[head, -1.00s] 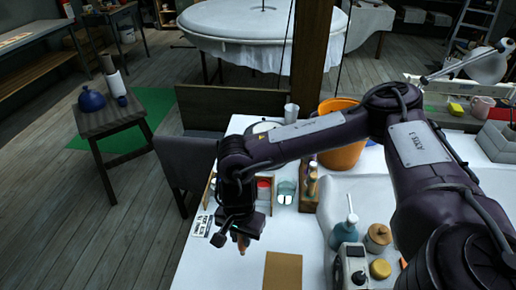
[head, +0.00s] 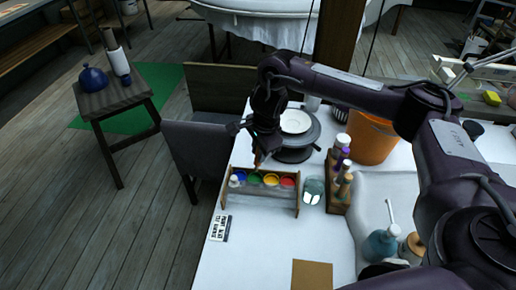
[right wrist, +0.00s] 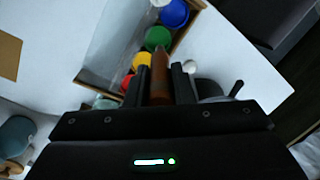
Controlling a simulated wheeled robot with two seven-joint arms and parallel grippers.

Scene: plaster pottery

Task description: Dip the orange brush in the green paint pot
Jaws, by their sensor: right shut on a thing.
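My right gripper (head: 262,148) is above the back edge of the paint rack (head: 262,203), left of centre in the head view. In the right wrist view its two fingers (right wrist: 160,85) are shut on the orange-brown brush (right wrist: 160,72). The brush end shows just below the green paint pot (right wrist: 157,37) in that picture. In the head view the green pot (head: 254,179) stands in the rack between the blue pot (head: 240,177) and the yellow pot (head: 270,180). Whether the brush touches any pot cannot be told. My left gripper is out of view.
A red pot (head: 288,182) stands at the rack's right end. A glass jar (head: 314,190) and a wooden bottle holder (head: 339,193) stand to its right. A wheel with a white plate (head: 295,121) is behind. A brown board (head: 312,274) lies in front.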

